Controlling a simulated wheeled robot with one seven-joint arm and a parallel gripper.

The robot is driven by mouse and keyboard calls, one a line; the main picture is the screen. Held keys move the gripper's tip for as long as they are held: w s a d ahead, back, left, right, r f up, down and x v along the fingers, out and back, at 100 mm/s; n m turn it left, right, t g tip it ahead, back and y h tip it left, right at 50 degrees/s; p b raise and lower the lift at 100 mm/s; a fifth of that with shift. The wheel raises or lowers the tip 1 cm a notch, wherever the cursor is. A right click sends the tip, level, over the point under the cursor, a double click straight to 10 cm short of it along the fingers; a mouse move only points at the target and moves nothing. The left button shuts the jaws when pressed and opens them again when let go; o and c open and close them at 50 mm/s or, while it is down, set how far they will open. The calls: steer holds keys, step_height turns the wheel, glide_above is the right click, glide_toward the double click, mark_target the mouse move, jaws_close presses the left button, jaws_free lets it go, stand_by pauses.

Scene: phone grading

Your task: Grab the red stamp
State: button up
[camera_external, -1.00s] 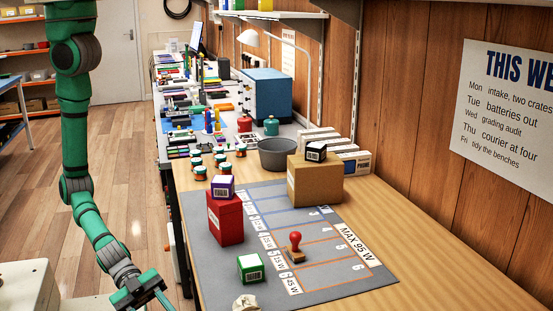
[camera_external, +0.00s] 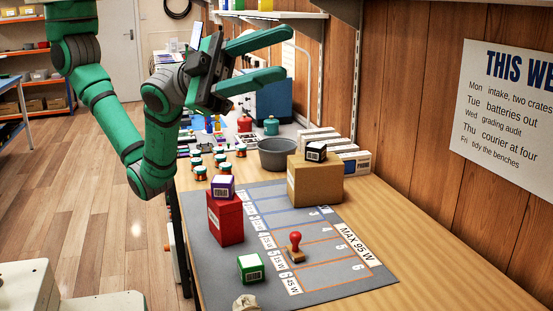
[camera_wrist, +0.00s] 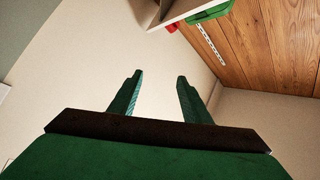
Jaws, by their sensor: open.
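The red stamp (camera_external: 295,246) stands upright on the grey mat (camera_external: 215,283), with its red knob up and a brown block base. It is in the right part of the mat, in the orange-lined grid near the row marked 5. My gripper (camera_external: 287,58) is open and empty, raised high above the back of the bench and far from the stamp. In the wrist view my gripper's two green fingers (camera_wrist: 156,95) are apart with nothing between them. The stamp does not show in the wrist view.
A red box (camera_external: 225,220) with a purple-topped cube (camera_external: 223,187) stands left of the stamp. A green cube (camera_external: 250,267) lies nearer the front. A cardboard box (camera_external: 316,183) with a black cube (camera_external: 316,151) and a grey bowl (camera_external: 279,154) stand behind. The bench front right is clear.

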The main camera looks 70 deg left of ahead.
steer(key=w+a+r+t, duration=0.1)
steer(key=w+a+r, duration=0.1)
steer(key=a+r, duration=0.35)
steer(key=w+a+r, duration=0.2)
steer(key=r, duration=0.7)
steer(key=w+a+f+g+y, duration=0.1)
steer(key=w+f, duration=0.3)
steer(key=f, duration=0.3)
steer(key=w+f+g+y, duration=0.1)
steer(key=w+f+g, duration=0.1)
steer(key=w+f, duration=0.35)
steer(key=n+g+y, duration=0.2)
steer(key=n+g, duration=0.2)
steer(key=g, duration=0.5)
glide_toward(295, 245)
steer(key=shift+w+a, duration=0.55)
steer(key=shift+w, duration=0.35)
steer(key=shift+s+a+f, duration=0.15)
steer(key=shift+s+f, duration=0.1)
steer(key=shift+d+f+g, duration=0.2)
steer(key=shift+d+g, duration=0.05)
steer(key=shift+g, duration=0.05)
steer(key=x, duration=0.4)
steer(key=shift+d+f, duration=0.1)
steer(key=shift+d, duration=0.3)
steer(key=shift+s+x, duration=0.15)
steer(key=shift+x, duration=1.15)
steer(key=shift+s+x, duration=0.1)
steer(key=shift+x, duration=1.25)
